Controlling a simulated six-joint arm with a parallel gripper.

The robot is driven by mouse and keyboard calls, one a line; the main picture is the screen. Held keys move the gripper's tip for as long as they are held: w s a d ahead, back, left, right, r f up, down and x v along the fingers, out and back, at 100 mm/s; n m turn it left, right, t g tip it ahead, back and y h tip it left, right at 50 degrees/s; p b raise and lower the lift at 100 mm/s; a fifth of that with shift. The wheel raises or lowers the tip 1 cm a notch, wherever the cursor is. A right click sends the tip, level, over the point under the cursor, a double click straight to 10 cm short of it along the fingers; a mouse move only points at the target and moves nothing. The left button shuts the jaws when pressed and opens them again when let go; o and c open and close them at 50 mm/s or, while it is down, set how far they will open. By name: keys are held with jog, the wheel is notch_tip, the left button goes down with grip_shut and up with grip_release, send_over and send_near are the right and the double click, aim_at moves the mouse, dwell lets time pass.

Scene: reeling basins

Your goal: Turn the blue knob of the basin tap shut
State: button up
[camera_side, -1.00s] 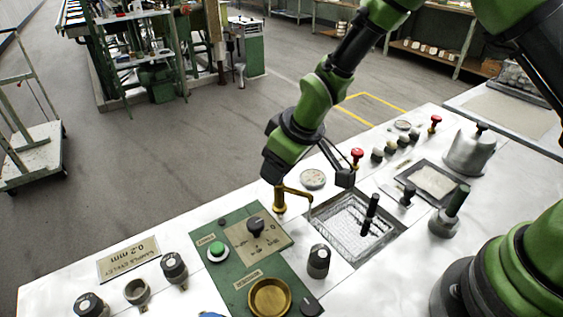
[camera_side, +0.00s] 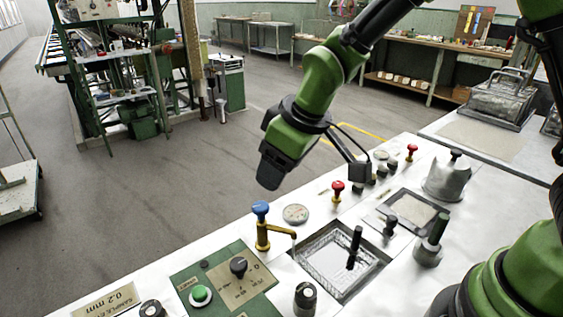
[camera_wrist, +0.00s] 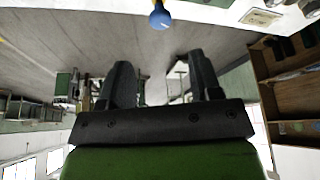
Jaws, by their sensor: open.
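The basin tap (camera_side: 262,236) is brass, with a spout reaching right over the corner of the basin (camera_side: 340,258). Its blue knob (camera_side: 260,208) sits on top and is in plain sight. In the wrist view the blue knob (camera_wrist: 160,17) shows at the top middle, beyond the fingertips and not between them. My gripper (camera_side: 270,178) is above the tap and slightly right of it, apart from the knob. In the wrist view my gripper (camera_wrist: 160,80) has its two dark fingers spread with nothing between them.
A round dial (camera_side: 295,214) and a red-topped valve (camera_side: 338,190) stand right of the tap. A black handle (camera_side: 355,240) rises from the basin. The green panel (camera_side: 225,280) with a black knob and green button lies in front.

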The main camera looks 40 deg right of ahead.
aim_at(261, 205)
jog(key=shift+r, duration=0.2)
jog(key=w+a+n+g+h, duration=0.2)
jog(key=w+n+g, duration=0.2)
jog(key=n, duration=1.4)
jog(key=f, duration=0.9)
jog(key=shift+s+d+f, duration=0.1)
jog(key=shift+d+f, duration=0.1)
jog(key=c, duration=0.9)
